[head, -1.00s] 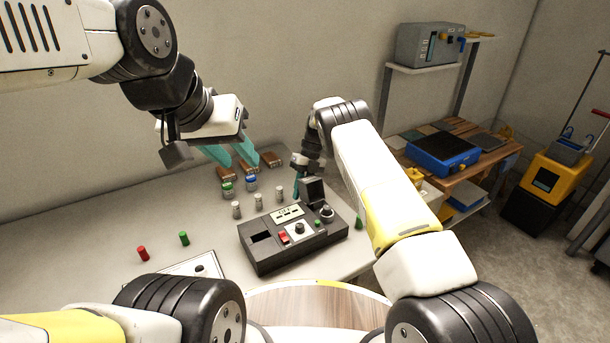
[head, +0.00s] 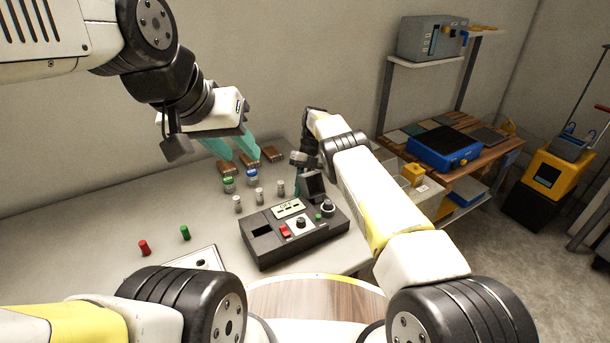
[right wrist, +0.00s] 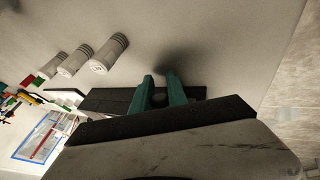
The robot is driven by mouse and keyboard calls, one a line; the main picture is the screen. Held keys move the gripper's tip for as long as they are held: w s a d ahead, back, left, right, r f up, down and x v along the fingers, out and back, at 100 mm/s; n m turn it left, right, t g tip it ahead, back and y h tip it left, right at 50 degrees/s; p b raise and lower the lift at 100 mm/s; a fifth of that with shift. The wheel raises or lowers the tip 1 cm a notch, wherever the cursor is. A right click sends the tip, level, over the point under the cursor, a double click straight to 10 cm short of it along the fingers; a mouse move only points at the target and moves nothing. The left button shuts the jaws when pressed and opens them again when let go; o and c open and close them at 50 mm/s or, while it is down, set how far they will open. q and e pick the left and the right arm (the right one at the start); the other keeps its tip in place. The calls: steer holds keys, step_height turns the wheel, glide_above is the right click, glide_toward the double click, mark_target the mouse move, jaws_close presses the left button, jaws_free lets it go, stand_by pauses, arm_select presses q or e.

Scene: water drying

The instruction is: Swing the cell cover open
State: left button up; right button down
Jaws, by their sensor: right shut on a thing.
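The dark instrument (head: 262,246) stands on the table with a small display, a red button, a knob and a dark slot. Its cell cover (head: 314,185) is a dark square flap raised at the back edge. My right gripper (head: 300,191) is at the cover, its fingers mostly hidden by the arm. In the right wrist view, the teal fingers (right wrist: 160,90) are close together at a dark panel, shut on the cover. My left gripper (head: 243,155) is open and empty in the air above the back of the table.
Several grey-white vials (head: 259,195) stand behind the instrument, with brown blocks (head: 273,153) near the wall. A red cap (head: 144,248) and a green cap (head: 185,233) stand to the left. A wooden bench (head: 478,156) with a blue device (head: 445,148) is at the right.

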steer(key=shift+s+d+f, duration=0.2)
steer(key=shift+d, duration=0.1)
steer(key=c, duration=1.3)
jaws_free()
steer(key=shift+w+r, duration=0.1)
steer(key=shift+a+r, duration=0.2)
steer(key=shift+a, duration=0.05)
steer(key=shift+r, duration=0.1)
